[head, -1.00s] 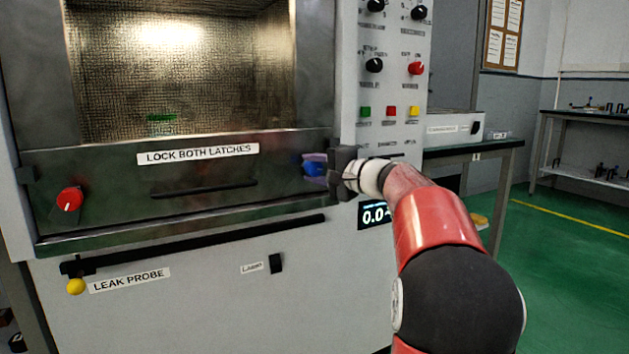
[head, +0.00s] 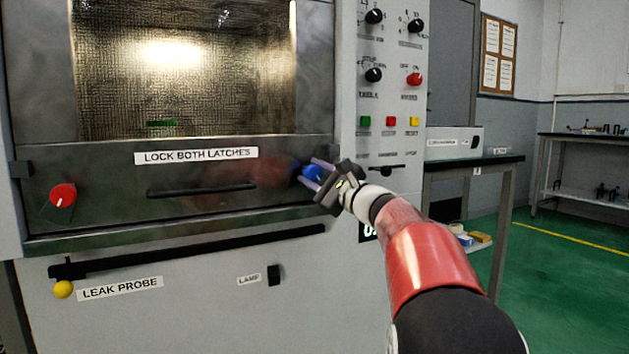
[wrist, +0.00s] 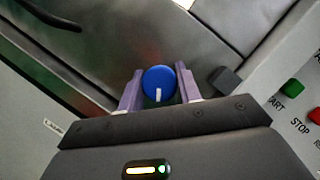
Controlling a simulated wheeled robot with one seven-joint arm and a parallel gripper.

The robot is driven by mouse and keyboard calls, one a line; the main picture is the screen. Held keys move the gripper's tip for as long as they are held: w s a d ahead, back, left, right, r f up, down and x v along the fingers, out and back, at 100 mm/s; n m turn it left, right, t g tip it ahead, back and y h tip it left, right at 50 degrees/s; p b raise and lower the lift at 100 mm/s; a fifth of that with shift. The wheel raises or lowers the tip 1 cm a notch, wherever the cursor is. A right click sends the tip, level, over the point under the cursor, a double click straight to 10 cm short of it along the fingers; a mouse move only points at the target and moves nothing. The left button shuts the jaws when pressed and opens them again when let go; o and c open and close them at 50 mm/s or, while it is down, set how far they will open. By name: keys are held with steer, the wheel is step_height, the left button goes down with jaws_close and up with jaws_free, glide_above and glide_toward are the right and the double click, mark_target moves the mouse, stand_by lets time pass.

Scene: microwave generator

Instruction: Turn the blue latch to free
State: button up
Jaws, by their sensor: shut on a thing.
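The blue latch (head: 313,173) is a round knob at the right end of the door's lower panel. In the wrist view the blue latch (wrist: 159,84) shows its round face with a white mark pointing toward my gripper's palm. My gripper (head: 311,177) is at the latch, its two purple fingers on either side of it. In the wrist view my gripper (wrist: 159,90) is shut on the latch and looks rolled relative to the panel. A red latch (head: 63,195) with a white mark sits at the panel's left end.
The door handle (head: 202,188) runs along the panel left of my gripper. Knobs and coloured buttons (head: 390,121) are on the control column to the upper right. A yellow-ended leak probe (head: 63,289) hangs below the door.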

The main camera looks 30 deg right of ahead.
steer(key=shift+f+m, duration=0.1)
steer(key=shift+m, duration=0.5)
steer(key=o, duration=1)
steer(key=v, duration=0.8)
steer(key=shift+w, duration=0.1)
